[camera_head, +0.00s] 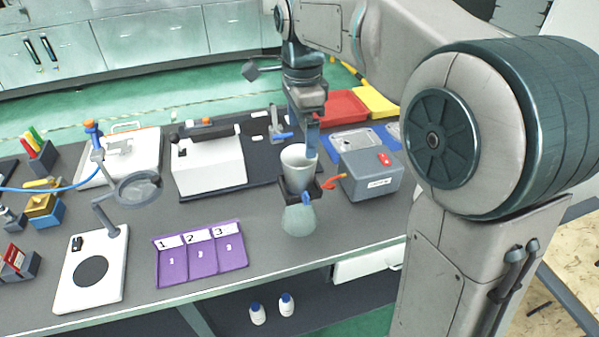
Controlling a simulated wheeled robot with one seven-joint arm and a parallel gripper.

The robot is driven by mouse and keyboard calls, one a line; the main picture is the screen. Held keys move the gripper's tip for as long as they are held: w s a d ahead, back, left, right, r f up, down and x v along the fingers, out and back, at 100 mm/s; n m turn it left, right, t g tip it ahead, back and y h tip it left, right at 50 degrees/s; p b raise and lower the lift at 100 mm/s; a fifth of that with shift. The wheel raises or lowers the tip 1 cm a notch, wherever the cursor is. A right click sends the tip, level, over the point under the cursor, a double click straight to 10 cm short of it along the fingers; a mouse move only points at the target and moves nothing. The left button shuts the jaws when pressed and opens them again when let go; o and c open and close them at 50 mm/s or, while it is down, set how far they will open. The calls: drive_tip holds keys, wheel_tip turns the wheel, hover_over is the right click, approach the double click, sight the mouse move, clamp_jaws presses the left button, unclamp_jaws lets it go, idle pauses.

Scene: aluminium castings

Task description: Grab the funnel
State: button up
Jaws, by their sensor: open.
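The funnel (295,167) is a pale, wide-mouthed cone. It sits upright in a dark holder (287,195) above a pale greenish conical flask (298,219), right of the table's middle. Its lower part is hidden by the holder. My gripper (304,142) points down from above, and a blue-grey finger overlaps the funnel's right rim in the picture. The gripper is open and not closed on the funnel. I cannot tell whether the finger touches the rim.
A grey box with a red button (371,176) stands close on the right. A white machine (209,165) and purple numbered tray (200,256) lie to the left. A magnifier stand (92,272) is farther left. The table's front edge is near the flask.

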sight(299, 157)
drive_tip(key=f, duration=0.8)
drive_tip(key=shift+w+a+p, duration=0.15)
drive_tip(key=shift+a+p, duration=0.1)
drive_tip(key=shift+p, duration=0.1)
drive_tip(key=c, duration=1.1)
